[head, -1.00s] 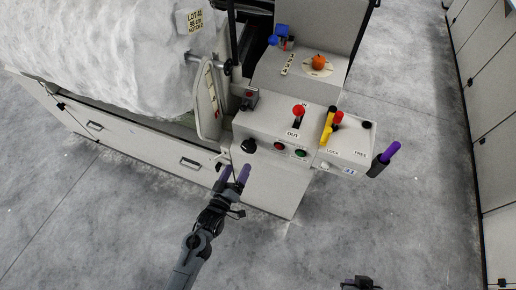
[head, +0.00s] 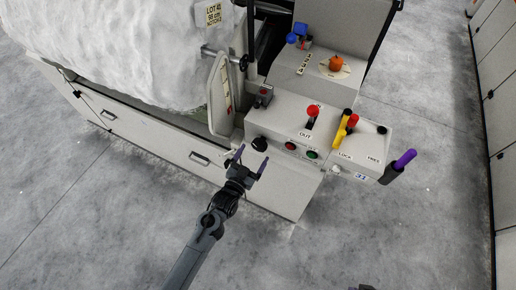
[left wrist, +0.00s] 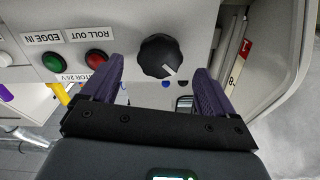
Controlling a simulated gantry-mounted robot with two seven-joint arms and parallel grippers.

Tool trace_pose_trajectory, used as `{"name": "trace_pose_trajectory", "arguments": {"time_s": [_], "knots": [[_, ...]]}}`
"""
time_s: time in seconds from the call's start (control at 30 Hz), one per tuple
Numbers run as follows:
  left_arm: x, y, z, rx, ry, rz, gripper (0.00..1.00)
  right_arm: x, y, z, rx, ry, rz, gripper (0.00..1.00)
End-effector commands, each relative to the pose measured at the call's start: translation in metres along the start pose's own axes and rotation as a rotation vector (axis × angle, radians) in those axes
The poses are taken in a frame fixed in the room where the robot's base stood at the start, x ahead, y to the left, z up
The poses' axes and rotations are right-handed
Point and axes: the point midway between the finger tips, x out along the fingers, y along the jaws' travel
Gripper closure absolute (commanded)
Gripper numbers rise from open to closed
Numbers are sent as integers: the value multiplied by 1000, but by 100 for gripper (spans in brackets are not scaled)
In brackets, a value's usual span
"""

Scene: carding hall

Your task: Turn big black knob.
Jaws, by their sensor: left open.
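The big black knob (head: 259,144) sits on the front face of the grey control box, near its left end. It also shows in the left wrist view (left wrist: 160,56), a ridged round knob with a white pointer mark. My left gripper (head: 252,157) is open, its two purple fingers pointing at the knob. In the left wrist view the fingers (left wrist: 158,70) stand on either side of the knob, with gaps between; I cannot tell whether the tips reach its depth. My right gripper is not in view; only a dark sliver shows at the bottom edge of the head view.
Red (head: 291,146) and green (head: 312,155) buttons sit right of the knob. A red-topped lever (head: 313,111), yellow handle (head: 342,128) and purple-gripped handle (head: 404,160) stand further right. A pale guard plate (head: 220,95) and large white roll (head: 120,50) are at left.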

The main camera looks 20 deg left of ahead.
Motion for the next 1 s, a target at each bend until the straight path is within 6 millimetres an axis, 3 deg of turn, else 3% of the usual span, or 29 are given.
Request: {"name": "trace_pose_trajectory", "arguments": {"time_s": [0.1, 0.3, 0.73, 1.0], "knots": [[19, 0, 1, -1, 0, 0, 12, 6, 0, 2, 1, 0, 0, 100], [39, 0, 1, -1, 0, 0, 12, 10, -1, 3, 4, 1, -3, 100], [46, 0, 0, -1, -1, 0, 12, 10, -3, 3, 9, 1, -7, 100], [46, 0, 0, -1, -1, 0, 52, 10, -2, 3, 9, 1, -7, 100]]}}
